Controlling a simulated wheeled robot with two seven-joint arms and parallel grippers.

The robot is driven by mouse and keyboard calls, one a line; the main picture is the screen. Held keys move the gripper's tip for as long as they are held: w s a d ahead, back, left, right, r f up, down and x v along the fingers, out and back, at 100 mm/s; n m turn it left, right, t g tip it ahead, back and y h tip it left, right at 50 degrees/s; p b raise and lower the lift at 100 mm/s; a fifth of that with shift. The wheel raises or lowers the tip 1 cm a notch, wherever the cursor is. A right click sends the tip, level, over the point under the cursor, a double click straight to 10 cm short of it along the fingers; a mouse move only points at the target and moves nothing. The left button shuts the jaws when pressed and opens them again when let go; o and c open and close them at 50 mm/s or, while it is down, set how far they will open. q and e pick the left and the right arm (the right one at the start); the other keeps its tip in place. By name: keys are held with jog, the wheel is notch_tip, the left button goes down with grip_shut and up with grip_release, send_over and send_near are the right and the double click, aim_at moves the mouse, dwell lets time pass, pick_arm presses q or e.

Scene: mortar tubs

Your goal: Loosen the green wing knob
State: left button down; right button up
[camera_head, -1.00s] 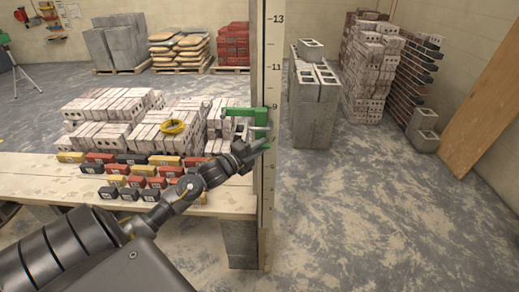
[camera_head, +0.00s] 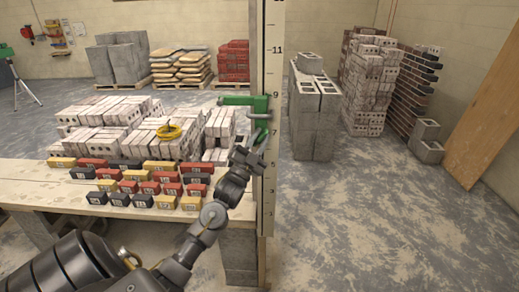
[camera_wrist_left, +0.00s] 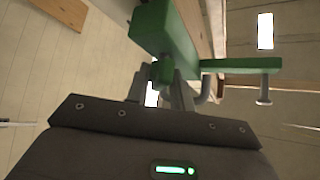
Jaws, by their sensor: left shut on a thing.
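The green clamp (camera_head: 258,106) sits on the tall numbered staff (camera_head: 268,60). My left gripper (camera_head: 257,139) is just below the clamp, its fingers pointing up towards it. In the left wrist view, the clamp body (camera_wrist_left: 165,22) is above the fingers, and a green bar (camera_wrist_left: 240,65) runs off to the right with a grey pin at its end. The small green wing knob (camera_wrist_left: 163,72) sits between the two fingertips of my left gripper (camera_wrist_left: 160,88), which is shut on it. The fingers partly hide the knob. My right gripper is not in view.
Grey blocks (camera_head: 312,110) stand right of the staff. The floor at right front is clear.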

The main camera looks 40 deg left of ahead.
pick_arm(q)
jog(key=n+y+b, duration=0.1)
jog(key=n+y, duration=0.1)
jog(key=n, duration=0.1)
jog(key=n+y+b, duration=0.1)
jog(key=n+y, duration=0.1)
jog(key=y, duration=0.1)
jog(key=n+y+b, duration=0.1)
jog(key=n+y, duration=0.1)
jog(key=n, duration=0.1)
jog(key=shift+d+f+n, duration=0.1)
jog(key=shift+f+n, duration=0.15)
jog(key=shift+n, duration=0.05)
jog(key=shift+r+n+g+y+b, duration=0.1)
jog(key=shift+n+g+y+b, duration=0.6)
jog(key=shift+n+y, duration=0.95)
jog(key=shift+r+n+g+y+b, duration=0.1)
jog(key=shift+n+g+y+b, duration=0.55)
jog(key=shift+n+y, duration=0.95)
jog(key=shift+n+g+y, duration=0.25)
jog(key=shift+n+g, duration=0.1)
jog(key=shift+n, duration=0.2)
jog(key=c, duration=1.2)
grip_release()
jog(key=shift+c, duration=0.2)
